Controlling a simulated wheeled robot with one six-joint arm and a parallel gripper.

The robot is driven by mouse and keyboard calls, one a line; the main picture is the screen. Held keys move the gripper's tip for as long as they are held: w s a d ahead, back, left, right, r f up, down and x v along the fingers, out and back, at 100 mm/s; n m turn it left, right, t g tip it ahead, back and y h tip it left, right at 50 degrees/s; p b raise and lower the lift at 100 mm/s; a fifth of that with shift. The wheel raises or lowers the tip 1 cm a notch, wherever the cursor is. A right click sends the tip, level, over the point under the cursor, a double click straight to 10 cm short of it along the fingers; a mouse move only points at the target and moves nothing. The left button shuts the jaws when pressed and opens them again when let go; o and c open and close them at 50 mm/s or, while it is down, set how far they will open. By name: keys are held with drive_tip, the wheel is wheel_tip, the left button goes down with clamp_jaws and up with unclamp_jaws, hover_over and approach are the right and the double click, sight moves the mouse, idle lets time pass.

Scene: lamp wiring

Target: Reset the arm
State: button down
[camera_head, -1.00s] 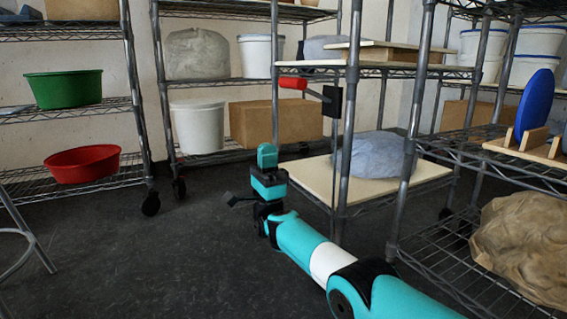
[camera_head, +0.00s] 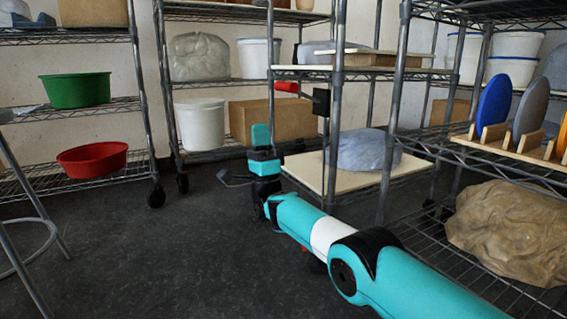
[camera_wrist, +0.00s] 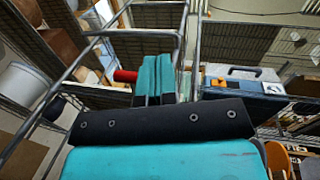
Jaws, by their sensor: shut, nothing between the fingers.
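My arm (camera_head: 325,232), teal with a white band, stretches from the lower right toward the shelves. My gripper (camera_head: 261,135) is at its far end, with its teal fingers pointing up, in front of the shelves and above the floor. In the wrist view my gripper's teal fingers (camera_wrist: 153,78) lie side by side, shut and empty. It appears to hold and touch nothing; exact distance to the shelves is unclear.
A red handle (camera_head: 287,87) juts from a black box (camera_head: 321,102) close to my gripper. Wire shelves hold a green tub (camera_head: 75,91), a red tub (camera_head: 92,160) and a wooden rack (camera_head: 518,153) with discs. Dark floor (camera_head: 150,265) is open at left; stool legs (camera_head: 35,235) stand there.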

drive_tip(key=w+r+n+g+h+p, duration=0.2)
drive_tip(key=w+r+n+g+p, duration=0.3)
drive_tip(key=r, duration=0.8)
wheel_tip(320, 180, up, 7)
drive_tip(key=s+d+n+g+h+p, duration=0.2)
drive_tip(key=s+n+g+h+p, duration=0.1)
drive_tip(key=g+p, duration=0.55)
drive_tip(key=s+d+f+n+g+h+p, duration=0.15)
drive_tip(key=s+d+n+g+p, duration=0.3)
drive_tip(key=s, duration=1.05)
drive_tip(key=s+d+n+g+h+p, duration=0.3)
drive_tip(key=s+d+g, duration=0.4)
drive_tip(key=s, duration=0.9)
drive_tip(key=s+d+f+n+g+h+p, duration=0.1)
drive_tip(key=s+d+n+g+h+p, duration=0.35)
drive_tip(key=s, duration=1.05)
wheel_tip(320, 180, up, 37)
drive_tip(key=d+m+y+p, duration=0.1)
drive_tip(key=d+y+p, duration=0.1)
drive_tip(key=p, duration=3.6)
drive_tip(key=shift+w+d+r+m, duration=0.15)
drive_tip(key=shift+w+r+m, duration=0.05)
drive_tip(key=shift+w+m, duration=0.2)
